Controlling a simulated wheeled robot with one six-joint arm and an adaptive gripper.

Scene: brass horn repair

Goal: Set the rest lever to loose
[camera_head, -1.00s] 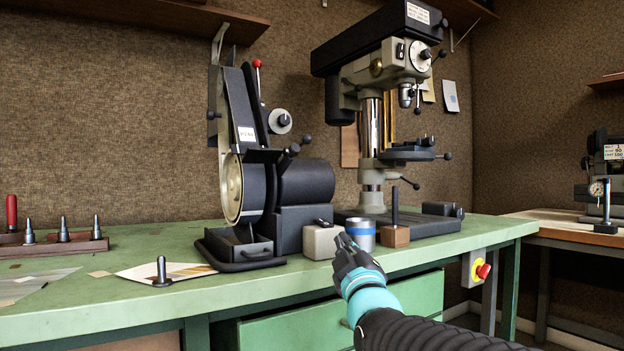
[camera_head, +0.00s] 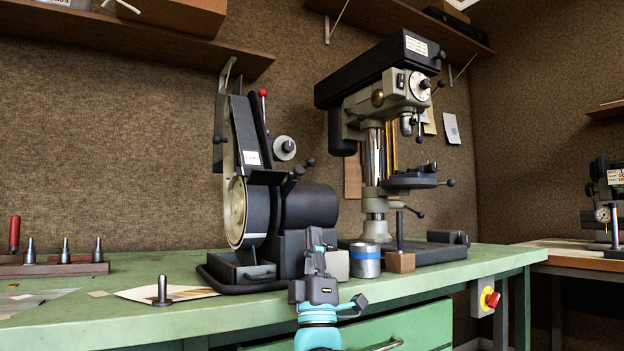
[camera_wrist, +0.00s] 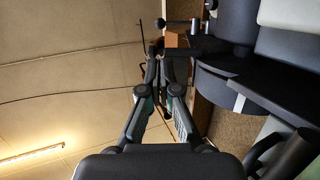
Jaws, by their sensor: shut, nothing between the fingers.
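The belt grinder (camera_head: 308,207) stands on the green bench, with a dark ball-ended lever (camera_head: 297,174) beside its rest, angled up to the right. I take this for the rest lever; no loose or tight marking is readable. My gripper (camera_head: 315,236) points upward in front of the grinder's right side, below the lever and apart from it in the picture. In the wrist view my gripper (camera_wrist: 157,68) is shut and empty, its fingertips together. Dark machine parts fill the right of that view; I cannot tell which is the lever.
A drill press (camera_head: 375,160) stands to the right. A grey-blue can (camera_head: 366,262) and a wooden block with a dark peg (camera_head: 400,262) stand near my gripper. A small upright steel peg (camera_head: 162,292) stands at the left front. Shelves hang above.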

